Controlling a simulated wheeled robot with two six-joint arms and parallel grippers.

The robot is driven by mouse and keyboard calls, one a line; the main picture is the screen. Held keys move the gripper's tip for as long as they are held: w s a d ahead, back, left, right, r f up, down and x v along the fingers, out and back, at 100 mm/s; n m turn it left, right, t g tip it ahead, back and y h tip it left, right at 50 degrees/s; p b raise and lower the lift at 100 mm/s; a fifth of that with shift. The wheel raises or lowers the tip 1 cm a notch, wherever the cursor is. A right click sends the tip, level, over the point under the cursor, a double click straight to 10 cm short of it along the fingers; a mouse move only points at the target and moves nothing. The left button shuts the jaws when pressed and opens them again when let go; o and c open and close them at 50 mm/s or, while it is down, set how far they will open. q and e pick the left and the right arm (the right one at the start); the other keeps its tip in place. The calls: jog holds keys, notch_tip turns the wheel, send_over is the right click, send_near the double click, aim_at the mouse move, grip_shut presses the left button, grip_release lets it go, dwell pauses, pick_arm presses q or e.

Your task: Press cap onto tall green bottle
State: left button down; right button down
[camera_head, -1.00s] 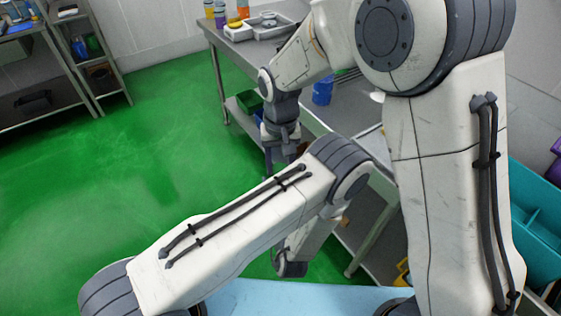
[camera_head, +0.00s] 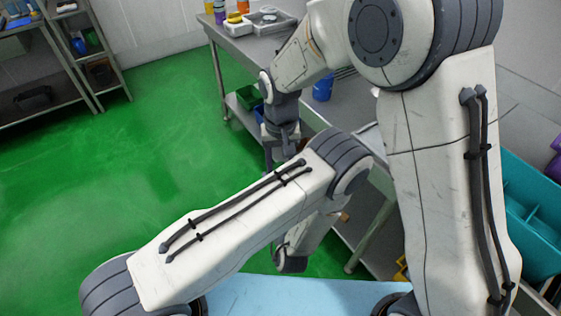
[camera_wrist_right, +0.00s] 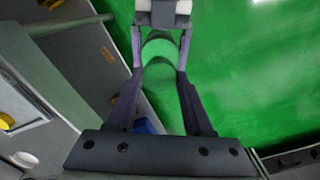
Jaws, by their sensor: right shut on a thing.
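My right gripper (camera_head: 283,150) hangs beside the grey table in the head view, its tips hidden behind the foreground forearm. In the right wrist view its two dark fingers (camera_wrist_right: 161,48) are closed on a green, round-ended cylinder (camera_wrist_right: 160,75). It blends with the green floor, and I cannot tell whether it is the tall green bottle. No cap can be made out. A white and dark block (camera_wrist_right: 163,12), perhaps part of my other arm, is just beyond the fingertips. My left gripper is not seen.
The grey table (camera_head: 228,42) carries a tray (camera_head: 272,22), several small bottles and a blue cup (camera_head: 322,88). A green bin (camera_head: 249,97) sits on its lower shelf. A teal divided bin (camera_head: 535,200) is at right. Green floor is open at left.

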jog(key=shift+f, duration=0.35)
jog(key=shift+c, duration=1.1)
grip_release()
notch_tip(320, 180, up, 12)
